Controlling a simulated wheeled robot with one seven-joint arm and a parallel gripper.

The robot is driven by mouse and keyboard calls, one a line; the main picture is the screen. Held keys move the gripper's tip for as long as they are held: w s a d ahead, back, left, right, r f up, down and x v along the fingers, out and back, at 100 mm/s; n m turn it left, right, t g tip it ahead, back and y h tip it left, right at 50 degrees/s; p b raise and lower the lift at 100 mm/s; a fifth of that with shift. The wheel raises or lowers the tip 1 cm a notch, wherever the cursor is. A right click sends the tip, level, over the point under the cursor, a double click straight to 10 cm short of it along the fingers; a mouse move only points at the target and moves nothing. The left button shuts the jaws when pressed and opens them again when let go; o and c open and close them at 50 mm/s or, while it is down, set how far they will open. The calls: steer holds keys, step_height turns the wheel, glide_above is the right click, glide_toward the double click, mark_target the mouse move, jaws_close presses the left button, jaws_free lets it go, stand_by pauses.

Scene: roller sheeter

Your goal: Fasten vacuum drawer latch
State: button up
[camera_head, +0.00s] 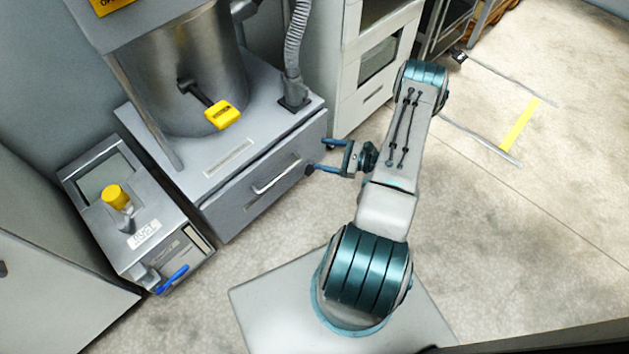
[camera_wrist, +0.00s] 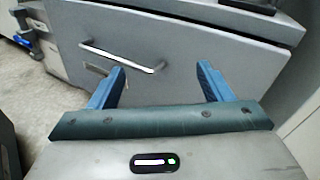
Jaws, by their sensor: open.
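The grey drawer (camera_head: 245,198) sits below a metal cylinder and has a bar handle (camera_head: 275,178). A dark seam runs along its top edge; I cannot tell whether it is fully shut. My gripper (camera_head: 318,156) is open and empty, just right of the drawer front. In the wrist view its blue fingers point at the drawer face (camera_wrist: 185,60), with the handle (camera_wrist: 120,58) ahead and left, apart from the fingers. A blue-handled latch (camera_head: 172,279) is on the front of the grey dust box (camera_head: 140,236), left of the drawer. I cannot tell whether it is fastened.
A yellow knob (camera_head: 116,196) tops the dust box. A yellow-tagged lever (camera_head: 222,114) sticks out from the cylinder (camera_head: 185,70). A ribbed hose (camera_head: 294,50) rises behind the drawer. A white cabinet (camera_head: 375,60) stands behind my arm. The floor at right (camera_head: 530,220) is clear.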

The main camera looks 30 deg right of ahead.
mark_target(313, 172)
steer(key=s+d+f+m+t+h+b, duration=0.2)
steer(key=s+f+m+t+h+b, duration=0.15)
steer(key=f, duration=0.65)
steer(key=s+d+f+m+t+h+b, duration=0.2)
steer(key=f+m+h, duration=0.15)
steer(key=f, duration=0.65)
steer(key=shift+m+y, duration=0.3)
steer(key=b+x, duration=0.3)
steer(key=x, duration=0.8)
steer(key=shift+w+a+f+b, duration=0.2)
steer(key=shift+w+a+b, duration=0.1)
steer(key=shift+w+a, duration=0.05)
steer(key=shift+x, duration=0.75)
steer(key=shift+r, duration=0.1)
steer(key=shift+c, duration=0.3)
steer(key=c, duration=0.9)
